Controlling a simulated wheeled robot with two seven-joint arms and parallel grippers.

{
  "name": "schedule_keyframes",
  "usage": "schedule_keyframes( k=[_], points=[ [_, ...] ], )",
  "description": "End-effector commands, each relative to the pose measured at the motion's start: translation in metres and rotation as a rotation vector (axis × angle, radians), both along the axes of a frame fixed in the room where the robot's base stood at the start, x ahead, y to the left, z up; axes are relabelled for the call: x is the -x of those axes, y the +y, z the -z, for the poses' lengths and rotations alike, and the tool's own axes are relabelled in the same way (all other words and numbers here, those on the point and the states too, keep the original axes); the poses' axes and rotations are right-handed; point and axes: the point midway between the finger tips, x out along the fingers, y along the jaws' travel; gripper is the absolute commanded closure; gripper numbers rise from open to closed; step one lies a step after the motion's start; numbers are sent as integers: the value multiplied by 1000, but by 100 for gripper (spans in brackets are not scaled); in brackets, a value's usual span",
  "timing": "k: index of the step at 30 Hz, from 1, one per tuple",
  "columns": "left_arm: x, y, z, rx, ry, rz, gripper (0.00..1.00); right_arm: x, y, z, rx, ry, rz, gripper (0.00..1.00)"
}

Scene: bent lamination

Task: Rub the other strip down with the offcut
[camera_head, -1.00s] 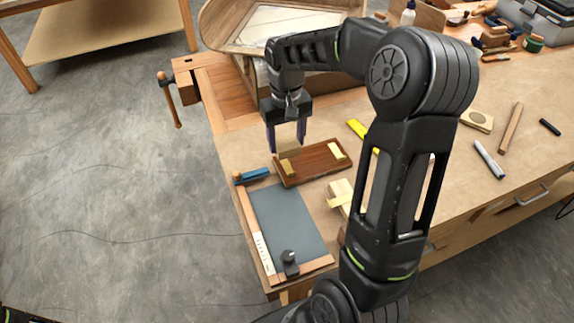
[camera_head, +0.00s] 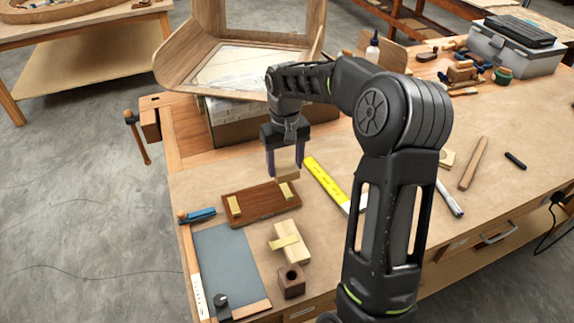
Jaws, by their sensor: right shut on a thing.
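A dark brown board (camera_head: 260,204) lies on the bench with two short pale yellow strips, a left strip (camera_head: 234,207) and a right strip (camera_head: 287,192). My right gripper (camera_head: 285,172) points down over the board's right end. It is shut on a pale wooden offcut (camera_head: 287,168), held between its dark fingers. The offcut is directly at the right strip and overlaps its far end in the picture; I cannot tell whether they touch. The left strip is uncovered. My left gripper is not in view.
A yellow rule (camera_head: 325,182) lies right of the board. In front are a pale block with a strip across it (camera_head: 287,243), a brown block with a hole (camera_head: 291,281) and a grey mat (camera_head: 226,268). A blue-handled tool (camera_head: 199,215) lies at the left. A curved wooden frame (camera_head: 178,75) stands behind.

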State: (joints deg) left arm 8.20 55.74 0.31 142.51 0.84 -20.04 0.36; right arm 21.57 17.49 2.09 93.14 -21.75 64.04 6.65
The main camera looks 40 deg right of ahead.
Motion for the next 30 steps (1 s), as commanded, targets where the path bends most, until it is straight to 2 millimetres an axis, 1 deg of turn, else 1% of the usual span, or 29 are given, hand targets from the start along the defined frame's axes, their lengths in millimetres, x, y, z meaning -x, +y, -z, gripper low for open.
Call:
schedule_keyframes(
  k=[8,14,24,30],
  points=[
    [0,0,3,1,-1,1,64,0,0,4,0,0,1,85],
    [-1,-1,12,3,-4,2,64,0,0,17,0,1,1,85],
    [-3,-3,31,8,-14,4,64,0,0,46,0,-1,1,85],
    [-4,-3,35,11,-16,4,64,0,0,54,0,0,1,85]
  ],
)
